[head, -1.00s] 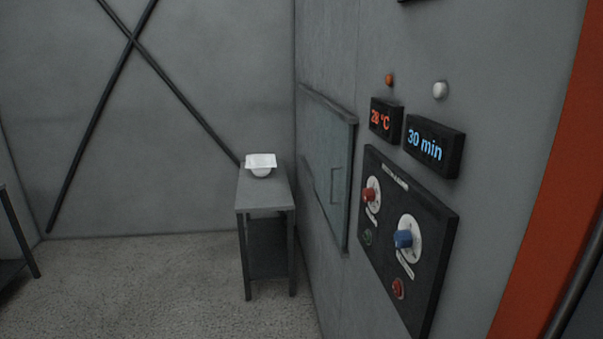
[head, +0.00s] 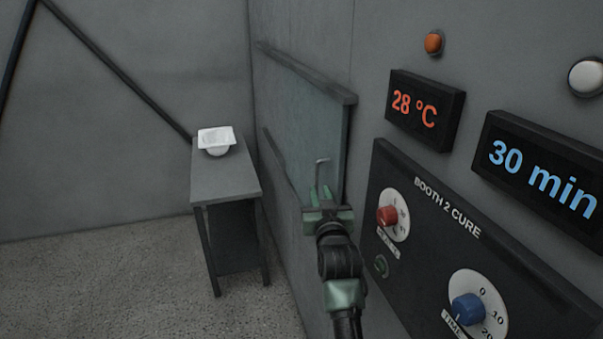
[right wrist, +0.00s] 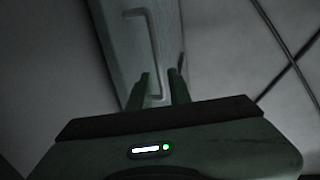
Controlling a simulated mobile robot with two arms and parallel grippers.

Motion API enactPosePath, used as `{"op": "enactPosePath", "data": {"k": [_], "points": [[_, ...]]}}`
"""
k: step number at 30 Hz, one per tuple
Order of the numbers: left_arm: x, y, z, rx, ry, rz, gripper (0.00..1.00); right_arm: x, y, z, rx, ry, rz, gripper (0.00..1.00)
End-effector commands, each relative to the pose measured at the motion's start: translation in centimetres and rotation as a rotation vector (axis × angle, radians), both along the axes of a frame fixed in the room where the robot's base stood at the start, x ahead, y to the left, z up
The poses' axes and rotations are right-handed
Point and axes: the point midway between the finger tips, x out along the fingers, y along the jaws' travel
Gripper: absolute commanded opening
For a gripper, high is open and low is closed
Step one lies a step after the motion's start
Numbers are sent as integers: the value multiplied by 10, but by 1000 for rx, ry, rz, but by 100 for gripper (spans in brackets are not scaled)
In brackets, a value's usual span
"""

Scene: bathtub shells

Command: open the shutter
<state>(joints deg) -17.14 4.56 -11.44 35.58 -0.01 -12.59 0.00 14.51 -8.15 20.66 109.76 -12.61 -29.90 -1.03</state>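The shutter (head: 302,118) is a greenish-grey panel on the right-hand wall, framed by a dark top rail and a lower rail. Its thin bent bar handle (head: 322,163) shows near the panel's right end. My right gripper (head: 321,193) is in front of the handle's lower part, which it hides. In the right wrist view, the two fingers (right wrist: 160,77) stand apart. The handle (right wrist: 154,40) runs down the panel (right wrist: 130,45), its lower end between the fingers in the picture. Whether they touch it cannot be told. My left gripper is not in view.
A control panel (head: 420,240) with red and blue knobs is right of my right arm. Two displays (head: 425,108) and lamps (head: 433,42) are above it. A small table (head: 225,180) with a white bowl-like object (head: 216,140) stands left. Floor is clear in front.

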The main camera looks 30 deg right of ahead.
Motion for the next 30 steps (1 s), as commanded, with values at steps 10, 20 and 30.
{"op": "enactPosePath", "data": {"k": [10, 20, 30], "points": [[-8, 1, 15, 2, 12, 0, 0, 48, -22, 2, 0, 1, 1, 19], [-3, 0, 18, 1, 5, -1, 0, 67, -31, 0, 0, 1, 1, 19], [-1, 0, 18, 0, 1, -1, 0, 67, -31, -1, 0, 1, 1, 0]]}}
